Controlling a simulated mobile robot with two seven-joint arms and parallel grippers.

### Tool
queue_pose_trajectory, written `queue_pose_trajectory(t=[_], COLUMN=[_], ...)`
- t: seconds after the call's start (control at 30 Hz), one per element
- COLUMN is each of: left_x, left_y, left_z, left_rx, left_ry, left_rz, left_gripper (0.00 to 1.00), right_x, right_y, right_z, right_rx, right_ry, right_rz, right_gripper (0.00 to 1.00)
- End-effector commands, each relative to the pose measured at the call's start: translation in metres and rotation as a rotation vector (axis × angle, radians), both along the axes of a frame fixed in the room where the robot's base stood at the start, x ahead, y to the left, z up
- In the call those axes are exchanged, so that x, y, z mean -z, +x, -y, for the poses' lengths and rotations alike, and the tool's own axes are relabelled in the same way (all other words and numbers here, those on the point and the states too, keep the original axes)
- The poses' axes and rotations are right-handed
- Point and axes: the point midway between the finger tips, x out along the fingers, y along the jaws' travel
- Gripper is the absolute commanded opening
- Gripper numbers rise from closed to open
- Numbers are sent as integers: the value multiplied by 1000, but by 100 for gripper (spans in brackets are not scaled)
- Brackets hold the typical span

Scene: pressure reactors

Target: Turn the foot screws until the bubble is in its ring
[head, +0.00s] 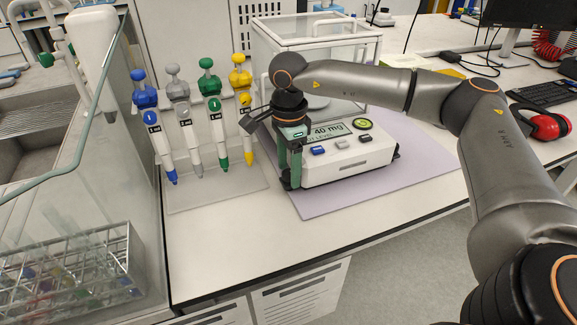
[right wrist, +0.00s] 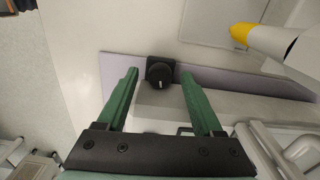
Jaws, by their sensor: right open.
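The balance (head: 350,163) is a white instrument with a glass draft shield (head: 315,32), a display reading "40 mg" and small buttons. A round green bubble level (head: 363,124) sits beside the display; the bubble's place in the ring is too small to tell. My right gripper (head: 290,178) points down at the balance's front left corner, its green fingers open. In the right wrist view, a black foot screw (right wrist: 160,73) with a white mark shows between and beyond the fingertips, with gaps on both sides. Another dark foot (head: 396,154) shows at the front right corner.
The balance stands on a lilac mat (head: 420,165). A stand with several coloured pipettes (head: 215,120) is close to the left of my gripper. A tube rack (head: 75,270) is at lower left. Red ear defenders (head: 545,124) and a keyboard (head: 545,92) are at right. The bench front is clear.

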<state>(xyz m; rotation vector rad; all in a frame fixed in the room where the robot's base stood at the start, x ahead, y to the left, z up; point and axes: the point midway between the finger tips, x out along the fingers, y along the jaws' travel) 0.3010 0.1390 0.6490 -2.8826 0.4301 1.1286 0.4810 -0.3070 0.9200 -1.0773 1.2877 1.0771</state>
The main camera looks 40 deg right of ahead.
Motion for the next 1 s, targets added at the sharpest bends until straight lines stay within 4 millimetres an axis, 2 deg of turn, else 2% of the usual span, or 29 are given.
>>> queue_pose_trajectory(t=[0.17,0.77,1.0], left_x=[0,0,1], left_y=[0,0,0], left_z=[0,0,0], left_rx=[0,0,0], left_ry=[0,0,0], left_rz=[1,0,-1], left_gripper=[68,68,68], right_x=[0,0,-1], right_y=[0,0,0], right_z=[0,0,0], right_rx=[0,0,7], right_ry=[0,0,0], right_rz=[0,0,-1], right_gripper=[67,0,0])
